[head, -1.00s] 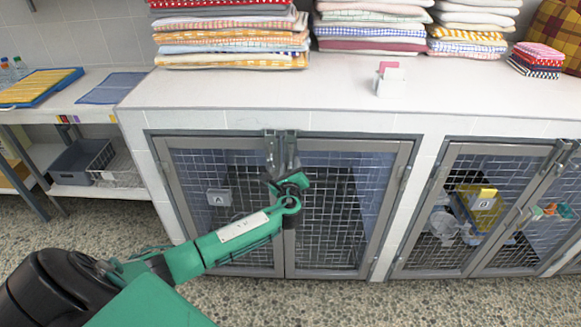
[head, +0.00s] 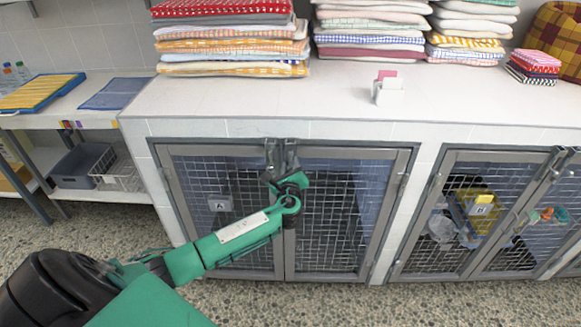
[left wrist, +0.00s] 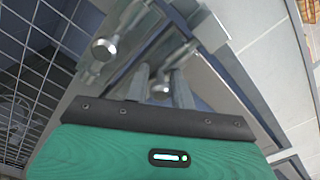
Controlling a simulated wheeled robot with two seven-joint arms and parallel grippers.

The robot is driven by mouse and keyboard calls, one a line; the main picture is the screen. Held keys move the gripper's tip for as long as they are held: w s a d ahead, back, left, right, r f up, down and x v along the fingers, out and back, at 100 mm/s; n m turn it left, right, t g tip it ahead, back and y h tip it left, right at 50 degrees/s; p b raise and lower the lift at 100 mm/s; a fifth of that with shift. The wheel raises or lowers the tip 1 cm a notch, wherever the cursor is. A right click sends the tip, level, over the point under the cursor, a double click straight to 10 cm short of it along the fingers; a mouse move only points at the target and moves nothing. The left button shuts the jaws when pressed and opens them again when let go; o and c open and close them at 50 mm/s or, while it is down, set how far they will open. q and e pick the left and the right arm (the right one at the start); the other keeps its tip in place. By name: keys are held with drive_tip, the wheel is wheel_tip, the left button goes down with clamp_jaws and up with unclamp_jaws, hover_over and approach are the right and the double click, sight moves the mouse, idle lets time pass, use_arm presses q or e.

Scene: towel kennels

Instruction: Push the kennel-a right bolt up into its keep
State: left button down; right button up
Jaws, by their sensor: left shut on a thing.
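The left bolt (head: 271,152) and the right bolt (head: 292,153) stand side by side at the top where the doors meet. My left gripper (head: 288,178) is at the lower end of the bolts and hides part of them. In the left wrist view my left gripper (left wrist: 160,80) is shut on the right bolt, whose round knob (left wrist: 161,88) shows between the fingers. Another knob (left wrist: 105,48) stands apart from them. My right gripper is not in view.
Kennel B (head: 481,209) stands to the right, with a yellow-topped object behind its mesh. Folded towel stacks (head: 232,40) and a small card holder (head: 388,90) sit on the counter (head: 240,105). A shelf unit (head: 85,95) stands at the left. The pebbled floor in front is clear.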

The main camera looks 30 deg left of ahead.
use_arm(q)
drive_tip(key=shift+w+r, duration=0.1)
drive_tip(key=shift+r, duration=0.15)
drive_tip(key=c, duration=1.3)
unclamp_jaws()
drive_tip(key=shift+f, duration=0.1)
drive_tip(key=shift+s+d, duration=0.25)
drive_tip(key=shift+s, duration=0.15)
drive_tip(key=b+v, duration=0.1)
drive_tip(key=v, duration=1.2)
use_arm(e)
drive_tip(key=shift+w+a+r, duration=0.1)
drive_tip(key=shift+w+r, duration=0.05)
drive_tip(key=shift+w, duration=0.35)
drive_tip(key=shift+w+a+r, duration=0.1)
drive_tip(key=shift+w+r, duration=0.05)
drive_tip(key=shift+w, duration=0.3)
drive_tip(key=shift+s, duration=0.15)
